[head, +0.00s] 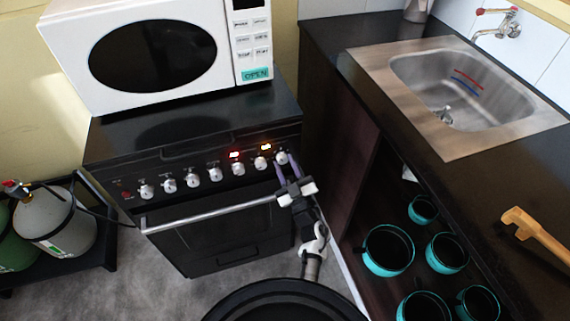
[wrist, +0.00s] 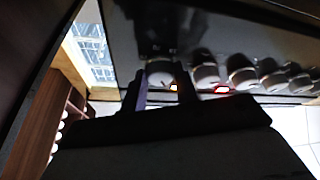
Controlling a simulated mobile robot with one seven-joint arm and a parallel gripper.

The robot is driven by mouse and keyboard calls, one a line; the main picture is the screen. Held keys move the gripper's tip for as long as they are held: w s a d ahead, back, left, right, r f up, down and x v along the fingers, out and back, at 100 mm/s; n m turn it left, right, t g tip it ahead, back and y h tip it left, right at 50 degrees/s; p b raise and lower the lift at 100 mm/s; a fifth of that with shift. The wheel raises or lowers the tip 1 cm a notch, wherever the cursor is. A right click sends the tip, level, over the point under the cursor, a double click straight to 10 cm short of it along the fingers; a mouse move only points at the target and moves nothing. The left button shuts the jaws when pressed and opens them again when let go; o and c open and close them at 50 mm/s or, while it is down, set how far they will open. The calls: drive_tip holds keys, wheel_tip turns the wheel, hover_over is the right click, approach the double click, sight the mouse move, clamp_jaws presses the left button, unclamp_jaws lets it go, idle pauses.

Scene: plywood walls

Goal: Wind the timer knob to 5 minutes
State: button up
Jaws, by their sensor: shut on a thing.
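The black stove (head: 210,195) has a row of several silver knobs on its front panel. The rightmost knob (head: 281,158) is the one at my gripper (head: 286,166). My gripper's two purple fingers are shut on that knob, one on each side. In the wrist view the knob (wrist: 160,70) sits between the fingertips (wrist: 163,88). Its pointer and markings are too small to read. An orange-white light (head: 266,147) glows near the knob and a red light (head: 235,154) glows further left.
A white microwave (head: 150,55) stands on the stove top. The oven handle bar (head: 210,215) runs below the knobs, close to my gripper. A dark counter with a steel sink (head: 455,95) is at the right, with teal pots (head: 388,250) below. Gas cylinders (head: 55,222) stand at the left.

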drive_tip(key=shift+w+d+r+n+g+y+p, duration=0.15)
drive_tip(key=shift+n+g+y, duration=0.3)
drive_tip(key=shift+n, duration=0.65)
drive_tip(key=shift+s+n+g+y+p, duration=0.15)
drive_tip(key=shift+n+g+y, duration=0.3)
drive_tip(key=shift+n, duration=0.65)
drive_tip(key=shift+w, duration=0.1)
drive_tip(key=o, duration=1)
drive_tip(key=shift+c, duration=0.2)
